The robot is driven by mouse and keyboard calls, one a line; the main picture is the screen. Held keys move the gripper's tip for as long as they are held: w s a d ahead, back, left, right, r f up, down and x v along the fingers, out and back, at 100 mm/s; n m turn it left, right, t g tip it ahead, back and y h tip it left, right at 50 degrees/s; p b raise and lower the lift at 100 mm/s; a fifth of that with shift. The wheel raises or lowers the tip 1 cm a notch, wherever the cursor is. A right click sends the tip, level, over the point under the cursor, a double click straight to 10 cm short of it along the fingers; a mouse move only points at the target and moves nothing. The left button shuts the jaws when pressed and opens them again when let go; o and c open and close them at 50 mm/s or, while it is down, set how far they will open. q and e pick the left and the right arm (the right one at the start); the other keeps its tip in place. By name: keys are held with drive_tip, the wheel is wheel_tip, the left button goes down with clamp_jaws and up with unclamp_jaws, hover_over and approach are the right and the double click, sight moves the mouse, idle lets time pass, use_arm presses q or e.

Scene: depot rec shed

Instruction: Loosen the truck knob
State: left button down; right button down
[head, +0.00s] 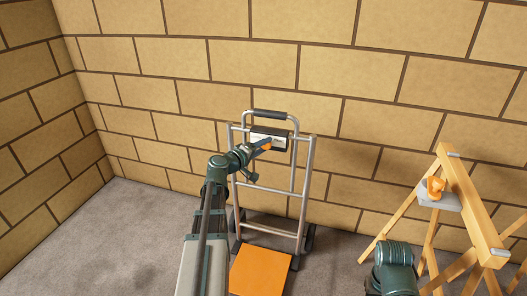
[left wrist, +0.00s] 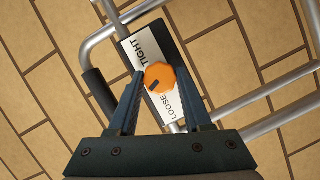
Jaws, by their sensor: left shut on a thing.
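The hand truck (head: 305,180) stands upright against the wall, with grey tubes and an orange toe plate (head: 262,270). A dark box with a white label (head: 272,138) sits near its top. In the left wrist view the label (left wrist: 149,48) reads TIGHT at its upper end and LOOSE at its lower end. The orange knob (left wrist: 163,72) is on this label, its dark mark toward the lower left. My left gripper (left wrist: 160,76) is shut on the knob, one finger on each side. In the head view the left gripper (head: 261,147) partly covers the label.
A wooden sawhorse (head: 462,195) stands at the right, with a grey plate (head: 452,204) carrying an orange part (head: 435,187). Part of my right arm shows at the lower right. Brick walls close the back and left. Grey floor at the left is clear.

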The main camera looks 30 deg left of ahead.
use_arm(q)
drive_tip(key=shift+f+n+t+h+b, duration=0.15)
drive_tip(key=shift+n+t+b, duration=0.25)
drive_tip(key=shift+n+b, duration=0.45)
drive_tip(key=shift+f+n+t+h+b, duration=0.1)
drive_tip(key=shift+n+t+h+b, duration=0.3)
drive_tip(key=shift+n, duration=0.65)
drive_tip(key=shift+r, duration=0.1)
drive_tip(key=shift+c, duration=1.6)
unclamp_jaws()
drive_tip(key=shift+s, duration=0.1)
drive_tip(key=s+a, duration=0.2)
drive_tip(key=s, duration=1.1)
drive_tip(key=shift+s+b, duration=0.25)
drive_tip(key=shift+b, duration=0.05)
